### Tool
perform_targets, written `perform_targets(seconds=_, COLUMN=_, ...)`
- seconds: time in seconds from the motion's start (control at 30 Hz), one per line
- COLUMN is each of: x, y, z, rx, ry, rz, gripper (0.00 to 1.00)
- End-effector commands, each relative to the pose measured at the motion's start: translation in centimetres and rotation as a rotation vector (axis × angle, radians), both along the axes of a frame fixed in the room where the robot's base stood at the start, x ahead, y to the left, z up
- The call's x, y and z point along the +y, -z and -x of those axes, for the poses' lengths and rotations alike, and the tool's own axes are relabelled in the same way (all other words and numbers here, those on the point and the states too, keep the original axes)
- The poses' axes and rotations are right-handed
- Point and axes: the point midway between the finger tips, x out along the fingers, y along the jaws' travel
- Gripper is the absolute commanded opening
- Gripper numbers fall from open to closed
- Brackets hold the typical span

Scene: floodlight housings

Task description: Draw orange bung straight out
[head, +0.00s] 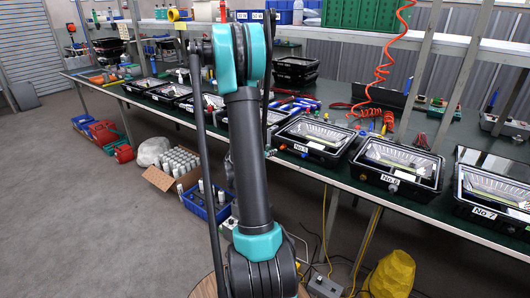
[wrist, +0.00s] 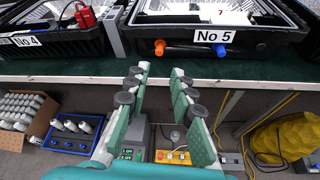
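The orange bung (wrist: 159,47) sticks out of the front wall of the black floodlight housing marked No 5 (wrist: 285,37), left of its label, in the wrist view. In the head view the same housing (head: 325,150) stands on the bench just right of my arm, which hides most of my gripper.
Housing No 4 (wrist: 60,45) with a red clip stands to the left, a grey block (wrist: 113,30) between. The green bench edge (wrist: 215,70) runs below the housings. Under it are a blue bin (wrist: 75,133), a control box and a yellow bag (wrist: 290,140). Housing No 6 (head: 398,165) stands further right.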

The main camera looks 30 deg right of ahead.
Motion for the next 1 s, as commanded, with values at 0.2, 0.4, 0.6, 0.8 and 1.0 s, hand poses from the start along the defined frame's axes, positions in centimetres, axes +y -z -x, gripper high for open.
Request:
perform_targets(seconds=0.2, x=-3.4, y=1.5, z=-1.7, rx=-0.001, ry=0.004, rz=-0.002, gripper=0.24)
perform_targets(seconds=0.4, x=-6.3, y=2.9, z=-3.4, rx=-0.002, ry=0.003, rz=-0.003, gripper=0.24)
perform_targets(seconds=0.6, x=-8.8, y=4.0, z=-4.7, rx=-0.002, ry=0.002, rz=-0.002, gripper=0.24)
perform_targets(seconds=0.8, x=-10.1, y=4.6, z=-5.5, rx=-0.001, ry=0.0, rz=-0.002, gripper=0.24)
perform_targets(seconds=1.0, x=-10.4, y=4.7, z=-5.6, rx=-0.002, ry=0.0, rz=-0.002, gripper=0.24)
